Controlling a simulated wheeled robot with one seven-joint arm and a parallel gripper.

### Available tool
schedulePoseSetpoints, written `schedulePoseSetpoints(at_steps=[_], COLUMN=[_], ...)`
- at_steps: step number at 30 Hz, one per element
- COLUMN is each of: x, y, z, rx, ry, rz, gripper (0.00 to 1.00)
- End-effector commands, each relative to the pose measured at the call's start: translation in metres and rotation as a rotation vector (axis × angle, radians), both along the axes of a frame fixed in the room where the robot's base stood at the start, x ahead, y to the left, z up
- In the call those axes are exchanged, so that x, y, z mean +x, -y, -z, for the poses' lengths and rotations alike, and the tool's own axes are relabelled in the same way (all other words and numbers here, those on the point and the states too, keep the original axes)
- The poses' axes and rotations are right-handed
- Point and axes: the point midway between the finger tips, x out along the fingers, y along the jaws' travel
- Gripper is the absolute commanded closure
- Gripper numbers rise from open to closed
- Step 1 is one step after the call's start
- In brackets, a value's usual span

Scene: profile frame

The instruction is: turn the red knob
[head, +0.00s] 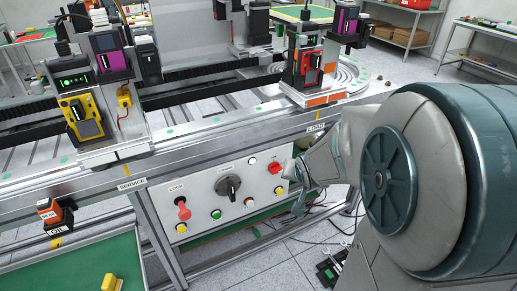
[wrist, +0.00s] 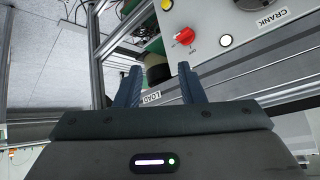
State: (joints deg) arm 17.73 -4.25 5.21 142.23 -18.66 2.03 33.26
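The red knob (head: 274,165) is at the upper right of the light control panel (head: 220,194) in the head view. In the wrist view the red knob (wrist: 185,36) sits on a white plate, just beyond and slightly right of my fingertips. My gripper (wrist: 160,72) is open, with a clear gap between its two dark fingers. Nothing is between the fingertips, and they look apart from the knob. In the head view my gripper is beside the right edge of the panel, partly hidden by my arm.
The panel also holds a black crank (head: 228,187), a red LOCK handle (head: 183,210), and several small round buttons. A metal frame rail (head: 200,160) runs above the panel. Cables (head: 330,212) lie on the floor to its right. A green-topped surface (head: 75,268) is at lower left.

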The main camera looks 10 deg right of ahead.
Motion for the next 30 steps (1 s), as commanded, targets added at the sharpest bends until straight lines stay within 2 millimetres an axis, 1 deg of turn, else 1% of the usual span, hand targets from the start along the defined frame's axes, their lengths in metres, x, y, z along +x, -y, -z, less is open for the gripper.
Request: schedulePoseSetpoints(at_steps=[1, 3, 6, 9, 12, 15, 19, 21, 24, 27, 30], x=[0.012, 0.027, 0.046, 0.061, 0.070, 0.075, 0.074, 0.071, 0.068, 0.065, 0.068], y=[0.009, 0.016, 0.023, 0.029, 0.032, 0.034, 0.037, 0.039, 0.041, 0.042, 0.041], z=[0.030, 0.052, 0.083, 0.112, 0.138, 0.161, 0.181, 0.186, 0.189, 0.188, 0.187], rx=[0.034, 0.093, 0.204, 0.340, 0.501, 0.686, 0.925, 1.034, 1.150, 1.212, 1.232], ry=[0.041, 0.113, 0.215, 0.314, 0.409, 0.501, 0.604, 0.649, 0.695, 0.719, 0.726], rz=[0.026, 0.051, 0.081, 0.107, 0.129, 0.151, 0.174, 0.180, 0.186, 0.186, 0.184], gripper=[0.65, 0.65, 0.65, 0.65, 0.65, 0.65, 0.65, 0.65, 0.65, 0.65, 0.65])
